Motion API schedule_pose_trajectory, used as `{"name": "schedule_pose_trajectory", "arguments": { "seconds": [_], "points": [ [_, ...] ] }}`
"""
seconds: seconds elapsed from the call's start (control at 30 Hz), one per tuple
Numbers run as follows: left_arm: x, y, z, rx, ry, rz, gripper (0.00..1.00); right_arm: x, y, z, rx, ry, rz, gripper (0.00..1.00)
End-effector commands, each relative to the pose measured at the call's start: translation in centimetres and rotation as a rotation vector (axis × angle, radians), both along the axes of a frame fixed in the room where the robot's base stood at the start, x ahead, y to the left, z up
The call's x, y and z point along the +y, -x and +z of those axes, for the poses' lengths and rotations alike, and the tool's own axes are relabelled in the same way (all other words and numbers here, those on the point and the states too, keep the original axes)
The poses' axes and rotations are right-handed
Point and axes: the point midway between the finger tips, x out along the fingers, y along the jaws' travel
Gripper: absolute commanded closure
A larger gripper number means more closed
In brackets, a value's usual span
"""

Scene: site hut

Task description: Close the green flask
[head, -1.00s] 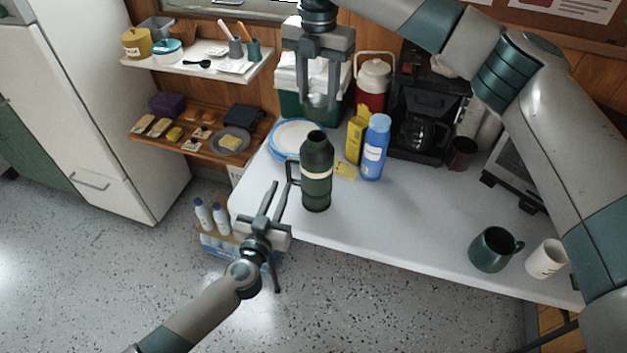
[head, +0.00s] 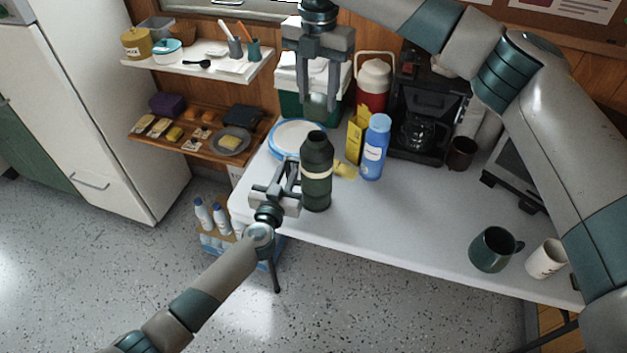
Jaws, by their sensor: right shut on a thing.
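The green flask (head: 317,187) stands upright on the white table near its left front edge. It has a pale band, and its top looks open and dark. My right gripper (head: 317,106) is above and behind the flask, pointing down, shut on a small grey-green cap (head: 316,102). The cap is held apart from the flask. My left gripper (head: 286,172) is at the left side of the flask, at its handle. Its fingers look apart, one on each side of the handle, which they mostly hide.
A blue bottle (head: 375,148) and a yellow box (head: 356,133) stand right of the flask. A plate (head: 297,136) lies behind it. A coffee maker (head: 424,112) and a red jug (head: 372,84) are further back. A green mug (head: 492,249) is at the right; the table's middle is clear.

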Motion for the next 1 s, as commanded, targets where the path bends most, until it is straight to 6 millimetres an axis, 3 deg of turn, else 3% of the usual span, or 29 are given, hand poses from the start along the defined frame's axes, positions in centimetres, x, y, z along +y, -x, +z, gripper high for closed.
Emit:
{"name": "schedule_pose_trajectory", "arguments": {
  "seconds": [0.2,0.6,0.63,0.7,1.0],
  "points": [
    [-0.5,-2.1,0.0,0.0,0.0,0.0,0.83,0.0,0.0,0.0,0.0,0.0,0.0,0.8],
    [-0.6,-2.6,0.0,0.0,0.0,0.0,0.83,0.0,0.0,0.0,0.0,0.0,0.0,0.8],
    [-0.6,-2.6,0.0,0.0,0.0,0.0,0.85,0.0,0.0,0.0,0.0,0.0,0.0,0.8],
    [-0.6,-2.6,0.0,0.0,0.0,0.0,1.0,0.0,0.0,0.0,0.0,0.0,0.0,0.8],
    [-0.6,-2.6,0.0,0.0,0.0,0.0,1.0,0.0,0.0,0.0,0.0,0.0,0.0,0.8]
  ]
}}
